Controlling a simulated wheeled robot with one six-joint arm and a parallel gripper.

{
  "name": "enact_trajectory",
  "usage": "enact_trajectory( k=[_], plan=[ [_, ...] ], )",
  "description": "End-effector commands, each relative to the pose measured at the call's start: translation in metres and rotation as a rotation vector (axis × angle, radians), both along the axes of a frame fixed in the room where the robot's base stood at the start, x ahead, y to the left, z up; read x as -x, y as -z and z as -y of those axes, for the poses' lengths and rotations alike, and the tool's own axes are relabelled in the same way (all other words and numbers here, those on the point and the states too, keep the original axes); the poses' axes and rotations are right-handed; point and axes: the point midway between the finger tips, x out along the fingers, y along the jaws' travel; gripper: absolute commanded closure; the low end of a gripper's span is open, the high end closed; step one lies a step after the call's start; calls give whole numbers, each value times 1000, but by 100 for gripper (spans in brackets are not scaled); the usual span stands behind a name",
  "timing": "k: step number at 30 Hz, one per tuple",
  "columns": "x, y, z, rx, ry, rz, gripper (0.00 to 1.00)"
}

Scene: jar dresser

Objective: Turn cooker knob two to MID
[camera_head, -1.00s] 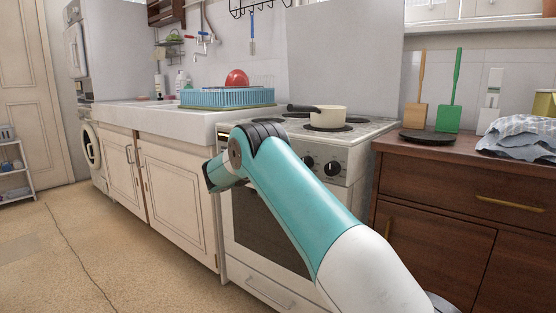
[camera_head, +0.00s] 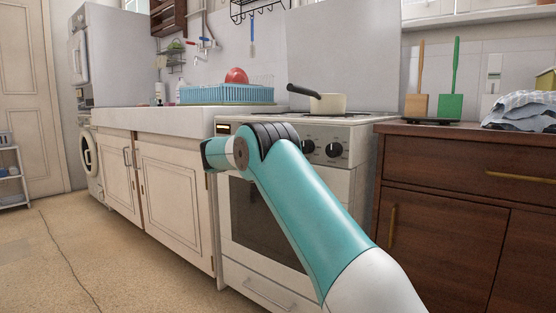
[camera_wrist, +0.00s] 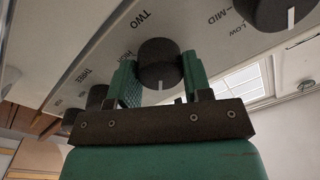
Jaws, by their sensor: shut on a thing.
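Knob two (camera_wrist: 158,62) is a round black knob under the printed word TWO on the cooker's pale panel in the wrist view. My gripper (camera_wrist: 160,76) has one green finger on each side of this knob and is shut on it. A short white mark shows on the knob's lower edge. A partly covered label, seemingly HIGH, is beside its upper left. Its other labels are hidden or unreadable. In the head view, the white cooker (camera_head: 345,180) stands in the middle, and my arm hides the gripper and the held knob.
Another knob (camera_wrist: 268,12) with LOW and MID labels is close right of my gripper; the knob marked THREE (camera_wrist: 97,96) is left. A cream saucepan (camera_head: 328,103) stands on the hob. A wooden dresser (camera_head: 440,165) is right of the cooker, a white sink cabinet (camera_head: 172,185) left.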

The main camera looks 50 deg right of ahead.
Motion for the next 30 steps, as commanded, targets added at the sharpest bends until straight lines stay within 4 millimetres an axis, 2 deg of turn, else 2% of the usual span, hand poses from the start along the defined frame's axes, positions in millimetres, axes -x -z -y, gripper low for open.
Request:
enact_trajectory(
  k=[1,18,30],
  plan=[
    [0,8,-1,-3,1,45,78],
    [1,6,-1,-44,3,569,78],
    [2,5,0,-63,5,803,78]
  ],
)
